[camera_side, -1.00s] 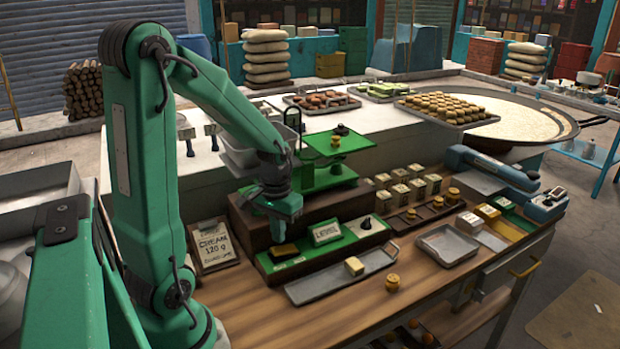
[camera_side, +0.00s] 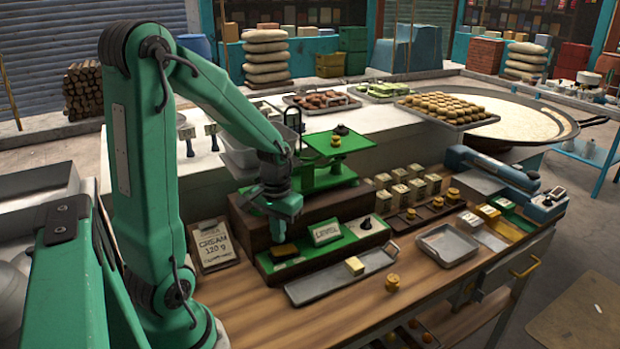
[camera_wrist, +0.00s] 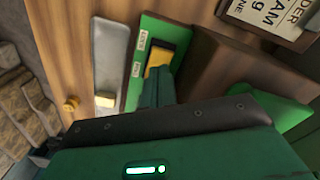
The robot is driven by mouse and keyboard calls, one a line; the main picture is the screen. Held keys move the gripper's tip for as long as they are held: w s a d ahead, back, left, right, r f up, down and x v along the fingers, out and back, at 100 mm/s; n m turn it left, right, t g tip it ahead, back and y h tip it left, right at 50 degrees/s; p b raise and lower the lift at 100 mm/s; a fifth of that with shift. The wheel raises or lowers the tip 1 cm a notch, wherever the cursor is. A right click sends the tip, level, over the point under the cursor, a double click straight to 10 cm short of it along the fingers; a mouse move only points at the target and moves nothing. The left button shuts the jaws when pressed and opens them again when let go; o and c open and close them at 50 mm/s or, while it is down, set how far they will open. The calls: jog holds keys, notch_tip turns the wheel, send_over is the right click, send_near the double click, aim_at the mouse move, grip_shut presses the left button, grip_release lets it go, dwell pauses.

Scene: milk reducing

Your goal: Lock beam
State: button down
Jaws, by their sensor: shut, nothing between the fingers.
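A green panel (camera_side: 330,252) lies along the front of the dark wooden step. At its left end sits a yellow block with dark sides (camera_side: 285,250), beside small white labels. In the wrist view the block (camera_wrist: 161,53) shows bright yellow on the panel (camera_wrist: 150,27), with the labels along one edge. My gripper (camera_side: 272,238) is shut and empty, pointing down just left of the block. In the wrist view its fingertips (camera_wrist: 157,72) overlap the block's near end; I cannot tell whether they touch it. The green balance scale (camera_side: 325,165) stands behind, partly hidden by my arm.
A metal tray (camera_side: 325,288) with a pale block lies in front of the panel. A small sign (camera_side: 325,231) and a dark knob (camera_side: 366,223) stand to the right. A cream card (camera_side: 214,243) leans at the left. The wooden counter's front left is clear.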

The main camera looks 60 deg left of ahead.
aim_at(282, 252)
jog(key=shift+f, duration=1.5)
dwell(1.4)
jog(key=shift+r, duration=3.5)
jog(key=shift+r, duration=0.1)
jog(key=s+d+r+m+t, duration=0.4)
jog(key=d+r, duration=0.7)
jog(key=d, duration=0.3)
jog(key=shift+d+m+t, duration=0.2)
jog(key=shift+m+t, duration=0.6)
jog(key=shift+m, duration=0.2)
jog(key=shift+s, duration=0.1)
